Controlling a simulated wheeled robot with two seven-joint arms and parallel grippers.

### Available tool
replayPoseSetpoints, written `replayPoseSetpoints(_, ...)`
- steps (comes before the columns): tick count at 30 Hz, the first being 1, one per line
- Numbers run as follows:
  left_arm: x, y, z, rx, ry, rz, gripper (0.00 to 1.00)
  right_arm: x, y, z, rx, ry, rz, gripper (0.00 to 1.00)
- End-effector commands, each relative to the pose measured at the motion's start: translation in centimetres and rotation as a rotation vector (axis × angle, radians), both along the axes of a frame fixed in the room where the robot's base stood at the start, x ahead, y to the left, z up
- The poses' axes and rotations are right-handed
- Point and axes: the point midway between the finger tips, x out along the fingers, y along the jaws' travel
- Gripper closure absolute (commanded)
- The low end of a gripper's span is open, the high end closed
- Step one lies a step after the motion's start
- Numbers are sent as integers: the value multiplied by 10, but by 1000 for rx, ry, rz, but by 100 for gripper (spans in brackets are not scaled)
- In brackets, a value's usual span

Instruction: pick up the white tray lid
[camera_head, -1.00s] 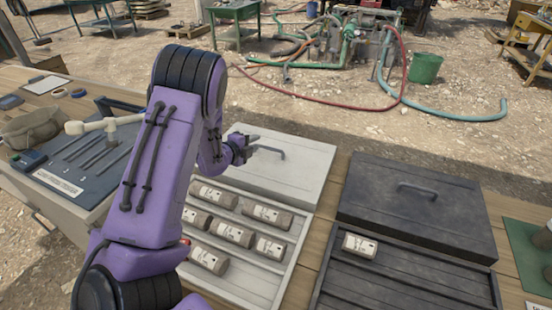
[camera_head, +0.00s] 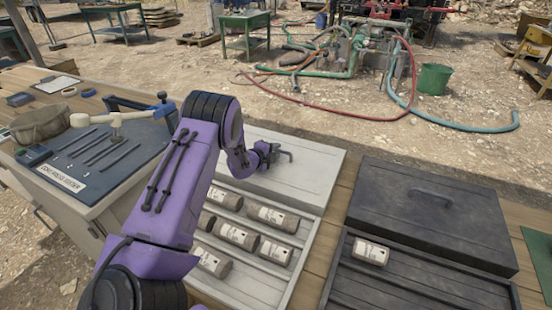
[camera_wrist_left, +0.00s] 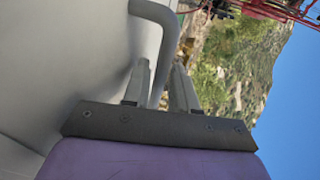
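The white tray lid (camera_head: 308,181) lies flat behind the open white tray (camera_head: 305,233), with a grey bent handle (camera_head: 287,155) on top. My left gripper (camera_head: 273,151) is at the left end of that handle, just above the lid. In the left wrist view, the two fingers (camera_wrist_left: 160,88) are apart and the handle (camera_wrist_left: 158,20) runs down between them. The pale lid surface (camera_wrist_left: 60,60) fills the left of that view. I cannot tell whether either finger touches the handle. My right gripper is not in view.
The white tray holds several labelled cores (camera_head: 238,235). A dark lid (camera_head: 435,215) and a dark tray (camera_head: 400,285) with one core (camera_head: 370,251) are to the right. A tool mat (camera_head: 110,160) with a mallet (camera_head: 115,118) is at left. Hoses lie beyond the table.

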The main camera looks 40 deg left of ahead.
Motion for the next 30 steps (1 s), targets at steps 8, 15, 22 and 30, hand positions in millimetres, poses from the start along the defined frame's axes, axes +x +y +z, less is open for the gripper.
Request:
replayPoseSetpoints(8,12,2,-5,0,0,0,73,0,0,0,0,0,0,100)
replayPoseSetpoints(15,12,2,-4,0,0,0,100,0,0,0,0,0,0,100)
replayPoseSetpoints(22,12,1,-3,-1,-2,0,100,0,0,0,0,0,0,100)
replayPoseSetpoints(30,11,-1,33,1,-5,-2,100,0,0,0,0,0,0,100)
